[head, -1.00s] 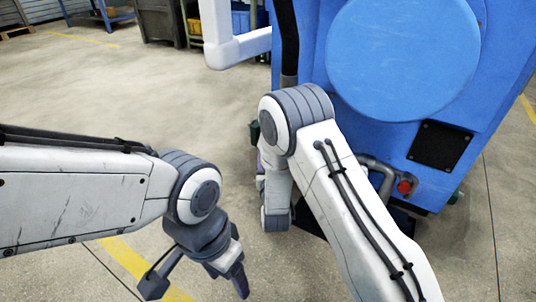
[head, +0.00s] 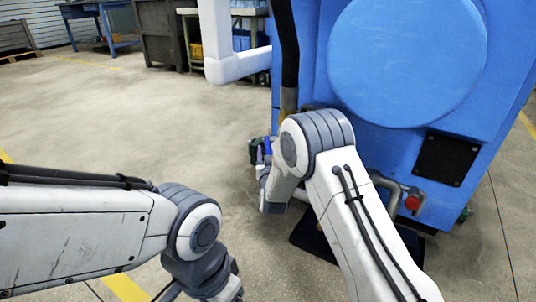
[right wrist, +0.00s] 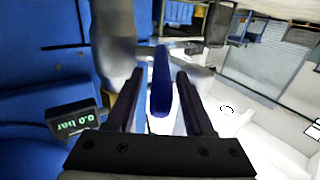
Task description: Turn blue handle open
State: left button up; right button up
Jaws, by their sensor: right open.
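The blue handle (right wrist: 161,82) is a dark blue lever in the right wrist view, close to a grey pipe. My right gripper (right wrist: 160,74) is open, with one dark finger on each side of the handle. Gaps show between the handle and both fingers, so it is not clamped. In the head view my right arm hides most of this gripper; a small purple-blue patch (head: 267,146) shows beside the wrist. My left gripper is at the bottom edge of the head view, with its fingertips cut off.
A small display (right wrist: 75,121) reading 0.0 bar sits left of the gripper in the right wrist view. The big blue machine (head: 300,60) stands close on the right, with a red-ended pipe (head: 412,203) low on it. Open floor (head: 120,120) lies to the left.

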grip_shut()
dwell(1.4)
